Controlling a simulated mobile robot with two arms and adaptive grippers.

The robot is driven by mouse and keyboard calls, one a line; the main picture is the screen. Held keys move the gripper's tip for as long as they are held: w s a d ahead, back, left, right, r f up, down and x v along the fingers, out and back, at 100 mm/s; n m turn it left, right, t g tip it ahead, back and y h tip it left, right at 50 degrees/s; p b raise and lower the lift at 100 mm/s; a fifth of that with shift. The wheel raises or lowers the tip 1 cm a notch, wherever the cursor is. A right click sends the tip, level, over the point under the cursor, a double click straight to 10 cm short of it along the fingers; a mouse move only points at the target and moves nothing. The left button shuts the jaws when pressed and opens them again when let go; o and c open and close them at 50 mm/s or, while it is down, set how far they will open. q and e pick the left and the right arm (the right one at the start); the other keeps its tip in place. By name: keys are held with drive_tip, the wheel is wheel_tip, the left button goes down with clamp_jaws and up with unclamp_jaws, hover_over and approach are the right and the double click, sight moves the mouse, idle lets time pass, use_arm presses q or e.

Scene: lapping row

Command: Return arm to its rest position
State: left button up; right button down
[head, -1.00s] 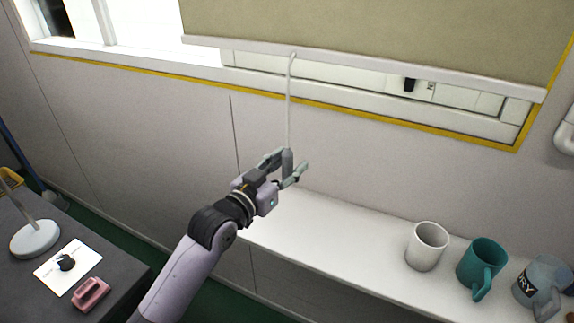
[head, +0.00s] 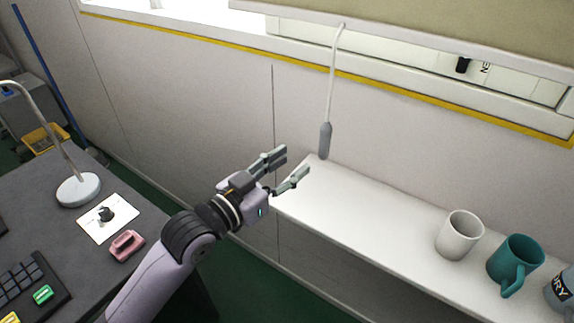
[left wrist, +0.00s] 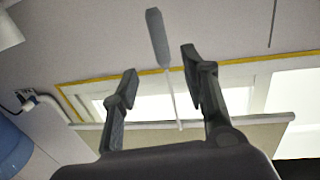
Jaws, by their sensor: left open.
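My left gripper (head: 289,167) is open and empty in the head view, left of the hanging blind cord. The cord ends in a grey pull handle (head: 325,140) that hangs free, apart from the fingers, just above the white shelf's far-left end. In the left wrist view my open fingers (left wrist: 158,85) frame the window region, and the grey handle (left wrist: 157,38) shows beyond and between the fingertips. The beige roller blind (head: 440,25) covers the upper part of the window. My right gripper is in neither view.
The white shelf (head: 370,205) holds a white mug (head: 460,235), a teal mug (head: 514,264) and a grey lettered mug (head: 562,290). The dark desk (head: 60,240) at left holds a lamp base (head: 78,190), a white card (head: 107,218) with a black knob, a pink object (head: 127,246) and a keypad (head: 28,288).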

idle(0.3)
use_arm(q)
drive_tip(key=s+a+f+n+g+y, duration=0.1)
drive_tip(key=s+a+f+n+y, duration=0.2)
drive_tip(key=f, duration=0.5)
drive_tip(key=s+a+f+n+g+y, duration=0.1)
drive_tip(key=s+a+f+g+y, duration=0.1)
drive_tip(key=s+a+f+y, duration=0.45)
drive_tip(key=s+a+f+n+g+y, duration=0.25)
drive_tip(key=s+a+f, duration=0.35)
drive_tip(key=s, duration=0.3)
drive_tip(key=s+a+f+n+g+y, duration=0.1)
drive_tip(key=s+a+f+g, duration=0.3)
drive_tip(key=s+a+f, duration=0.3)
wheel_tip(320, 180, down, 22)
drive_tip(key=s+g+p, duration=0.1)
drive_tip(key=s+p, duration=0.1)
drive_tip(key=s+a+f+g+p, duration=0.1)
drive_tip(key=s+a+f, duration=0.1)
drive_tip(key=s+f, duration=1.3)
drive_tip(key=shift+s+a+f+m+p, duration=0.25)
drive_tip(key=shift+s+m+p, duration=0.2)
drive_tip(key=shift+s, duration=0.65)
